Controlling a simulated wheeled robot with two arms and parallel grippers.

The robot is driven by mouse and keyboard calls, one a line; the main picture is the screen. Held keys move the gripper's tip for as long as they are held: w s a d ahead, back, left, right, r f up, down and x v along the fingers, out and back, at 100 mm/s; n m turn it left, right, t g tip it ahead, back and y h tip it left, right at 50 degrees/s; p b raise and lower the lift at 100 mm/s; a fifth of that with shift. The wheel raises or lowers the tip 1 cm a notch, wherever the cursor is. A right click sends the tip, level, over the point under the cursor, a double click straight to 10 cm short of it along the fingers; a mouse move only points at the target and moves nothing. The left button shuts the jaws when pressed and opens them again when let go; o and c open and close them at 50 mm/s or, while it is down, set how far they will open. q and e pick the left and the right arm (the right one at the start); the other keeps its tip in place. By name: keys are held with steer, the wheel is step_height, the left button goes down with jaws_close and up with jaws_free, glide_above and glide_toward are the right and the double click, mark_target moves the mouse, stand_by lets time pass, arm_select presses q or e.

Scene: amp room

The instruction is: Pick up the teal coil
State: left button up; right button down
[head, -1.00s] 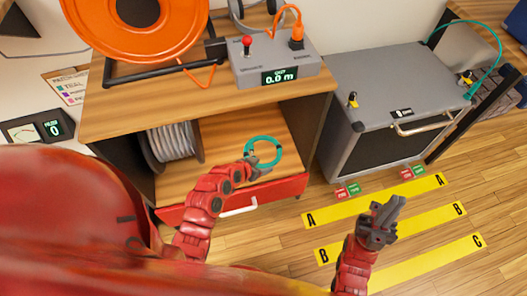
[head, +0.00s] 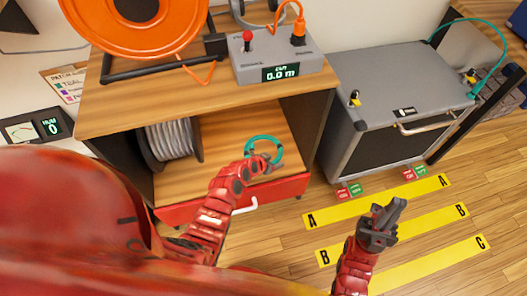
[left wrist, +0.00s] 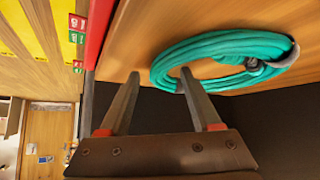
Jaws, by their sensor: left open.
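The teal coil (head: 262,146) lies flat on the wooden shelf inside the cabinet, above the red drawer front. It also shows large in the left wrist view (left wrist: 215,43), with a dark tie or plug end at its right. My left gripper (head: 274,160) reaches over the shelf at the coil's near right side.
A grey cable spool (head: 172,142) stands left of the coil inside the cabinet. The shelf top (head: 190,98) overhangs the opening. The red drawer front (head: 285,188) lies below. A grey amp (head: 400,85) stands right. Yellow strips (head: 375,200) mark open floor.

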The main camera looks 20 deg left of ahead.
arm_select(q)
jaws_close()
stand_by(0.3)
steer(key=shift+r, duration=0.15)
steer(key=shift+r, duration=0.2)
step_height(320, 180, up, 3)
steer(key=shift+r+p, duration=0.2)
steer(key=shift+p, duration=0.5)
steer(key=s+a, duration=0.2)
steer(key=s, duration=0.2)
steer(key=s+a, duration=0.3)
steer(key=s, duration=0.2)
steer(key=s+a, duration=0.2)
steer(key=s, duration=0.2)
steer(key=shift+s+a+r, duration=0.15)
steer(key=shift+s+r, duration=0.05)
steer(key=shift+r, duration=0.2)
steer(key=shift+s+a, duration=0.15)
steer(key=shift+s, duration=0.2)
